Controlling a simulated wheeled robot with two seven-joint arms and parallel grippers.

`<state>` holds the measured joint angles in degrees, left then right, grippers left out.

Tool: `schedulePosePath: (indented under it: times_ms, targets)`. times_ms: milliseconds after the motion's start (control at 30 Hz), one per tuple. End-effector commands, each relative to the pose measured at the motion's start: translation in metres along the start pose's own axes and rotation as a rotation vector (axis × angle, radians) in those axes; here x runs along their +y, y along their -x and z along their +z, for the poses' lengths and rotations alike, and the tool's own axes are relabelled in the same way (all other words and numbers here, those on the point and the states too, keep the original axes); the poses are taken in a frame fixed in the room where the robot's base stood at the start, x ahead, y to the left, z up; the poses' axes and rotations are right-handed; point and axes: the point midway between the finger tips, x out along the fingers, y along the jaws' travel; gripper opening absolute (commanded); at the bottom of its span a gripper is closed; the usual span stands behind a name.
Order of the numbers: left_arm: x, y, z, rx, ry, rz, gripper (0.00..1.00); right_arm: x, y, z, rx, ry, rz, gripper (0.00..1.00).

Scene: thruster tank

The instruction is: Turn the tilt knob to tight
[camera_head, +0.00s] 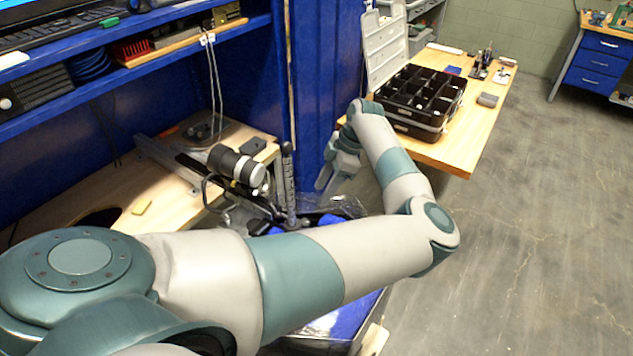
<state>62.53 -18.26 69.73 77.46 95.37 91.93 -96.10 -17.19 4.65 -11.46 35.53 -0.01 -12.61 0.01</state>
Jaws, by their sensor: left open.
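A thruster with a black and silver cylindrical body (238,166) sits at the middle left, over the edge of the wooden bench. A dark upright handle (288,182) stands just right of it. The tilt knob is too small or hidden among the dark bracket parts to make out. My left arm comes in from the left, bends at the right and reaches back to my left gripper (326,182). The gripper is open, points down and is apart from the handle, to its right. My own arm hides the area below the thruster. My right gripper is not in view.
A blue shelf (150,50) and a blue post (325,70) stand behind. A black compartment case (420,100) with its lid up stands on a wooden table (455,150). A dark tank (345,322) with blue inside lies below my arm. The floor at right is clear.

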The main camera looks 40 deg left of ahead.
Motion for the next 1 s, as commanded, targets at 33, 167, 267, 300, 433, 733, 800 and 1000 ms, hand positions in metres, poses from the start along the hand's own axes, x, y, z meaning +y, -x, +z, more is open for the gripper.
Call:
schedulePosePath:
  times_ms: [33,167,267,300,433,733,800,1000]
  targets:
    - [0.000,0.008,0.003,-0.004,0.000,0.003,0.43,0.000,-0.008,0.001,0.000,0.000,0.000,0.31]
    - [0.000,0.031,0.002,-0.004,0.000,0.002,0.43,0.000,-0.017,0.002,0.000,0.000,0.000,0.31]
    - [0.000,0.044,0.002,-0.002,0.000,0.001,0.43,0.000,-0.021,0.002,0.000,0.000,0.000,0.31]
    - [0.000,0.048,0.002,-0.002,-0.001,0.001,0.43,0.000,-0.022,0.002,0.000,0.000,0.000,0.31]
    - [0.000,0.058,0.001,-0.001,-0.001,0.001,0.43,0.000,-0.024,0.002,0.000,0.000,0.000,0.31]
    - [0.000,0.061,0.000,0.000,0.000,0.000,0.43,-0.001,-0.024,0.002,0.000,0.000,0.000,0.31]
    - [0.000,0.061,0.000,0.000,0.000,0.000,0.43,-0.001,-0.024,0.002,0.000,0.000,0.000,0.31]
    - [0.001,0.059,0.002,0.000,0.047,0.000,0.43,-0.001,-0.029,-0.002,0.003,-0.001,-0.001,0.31]
